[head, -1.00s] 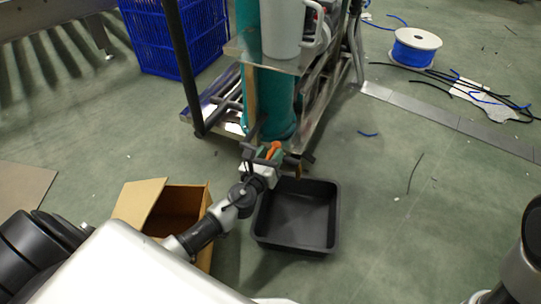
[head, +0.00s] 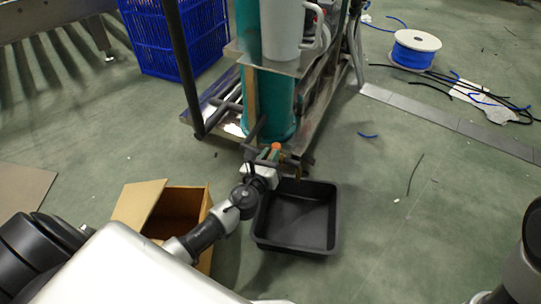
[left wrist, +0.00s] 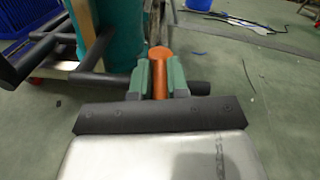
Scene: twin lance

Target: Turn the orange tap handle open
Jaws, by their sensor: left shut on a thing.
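The orange tap handle (head: 276,147) shows in the head view in front of the teal cylinder, above the back edge of a black tray. In the left wrist view the orange handle (left wrist: 158,68) stands between two green finger pads, its rounded end showing past them. My left gripper (head: 269,158) is shut on the handle; its fingers also show in the left wrist view (left wrist: 158,82). The tap body behind the handle is mostly hidden by the gripper. My right gripper is in neither view.
The black tray (head: 332,222) lies on the floor below the tap. An open cardboard box (head: 139,201) stands left of it. A metal cart holds the teal cylinder (head: 281,110) and a white mug (head: 282,30). A blue crate (head: 178,38) is behind.

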